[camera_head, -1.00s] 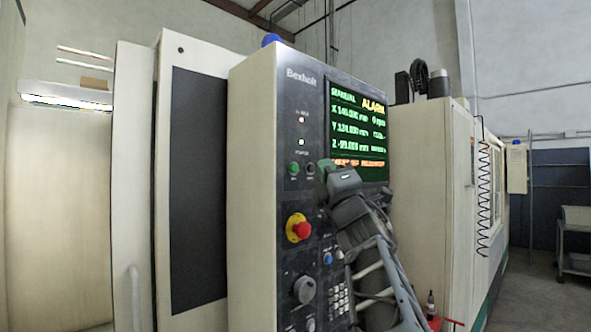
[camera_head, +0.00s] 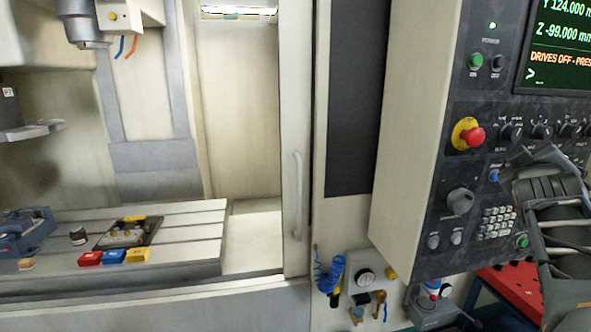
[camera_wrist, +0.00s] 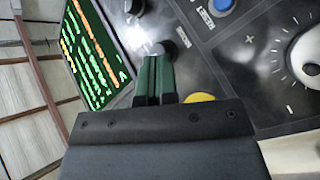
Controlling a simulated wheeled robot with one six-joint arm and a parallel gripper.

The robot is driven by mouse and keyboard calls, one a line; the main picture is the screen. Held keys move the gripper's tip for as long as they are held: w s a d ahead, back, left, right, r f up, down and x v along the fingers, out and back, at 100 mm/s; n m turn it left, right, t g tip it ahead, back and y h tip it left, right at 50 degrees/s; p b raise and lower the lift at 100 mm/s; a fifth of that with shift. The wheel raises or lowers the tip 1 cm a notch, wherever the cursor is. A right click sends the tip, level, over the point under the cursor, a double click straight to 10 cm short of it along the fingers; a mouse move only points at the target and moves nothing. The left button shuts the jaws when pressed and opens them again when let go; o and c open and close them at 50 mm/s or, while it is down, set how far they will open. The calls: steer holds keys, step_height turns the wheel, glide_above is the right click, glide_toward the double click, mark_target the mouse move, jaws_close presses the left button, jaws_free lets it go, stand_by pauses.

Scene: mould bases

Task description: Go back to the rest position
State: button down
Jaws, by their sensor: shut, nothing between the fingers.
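My gripper (camera_wrist: 154,72) shows in the wrist view with its two dark green fingers together and nothing between them. It points at the control panel, close to a small round knob; I cannot tell whether it touches it. In the head view my arm is at the right edge, in front of the control panel (camera_head: 415,190); the fingers are not clear there. The panel carries a red emergency stop (camera_head: 474,136) on a yellow base and a screen (camera_head: 560,45) with green and orange text. The screen also shows in the wrist view (camera_wrist: 92,55).
Left of the panel is an open machine enclosure with a slotted table (camera_head: 190,235). On it are a red block (camera_head: 90,258), a blue block (camera_head: 115,257), a yellow block (camera_head: 138,256) and a dark plate. A red surface (camera_head: 510,290) lies lower right.

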steer(key=s+a+f+m+g+y, duration=0.1)
steer(key=a+f+g+y, duration=0.15)
steer(key=f, duration=0.35)
steer(key=s+a+f+m+g+y, duration=0.1)
steer(key=a+f+m, duration=0.1)
steer(key=a+f, duration=0.35)
steer(key=a+f+m+g+y, duration=0.1)
steer(key=a+f+g+y, duration=0.1)
steer(key=f, duration=0.6)
steer(key=s+a+f+g+y, duration=0.1)
steer(key=s+a+f+y, duration=0.1)
steer(key=a, duration=0.4)
steer(key=s+a+f+n+g+y, duration=0.1)
steer(key=s+a+f+g+y, duration=0.1)
steer(key=s+a+f, duration=0.2)
steer(key=s+a+f+g+y, duration=0.1)
steer(key=s+a+f+y, duration=0.1)
steer(key=s+a+f, duration=0.2)
steer(key=a+f, duration=0.3)
steer(key=a, duration=0.1)
steer(key=shift+a+n+g, duration=0.3)
steer(key=shift+a+g, duration=0.05)
steer(key=shift+a, duration=0.05)
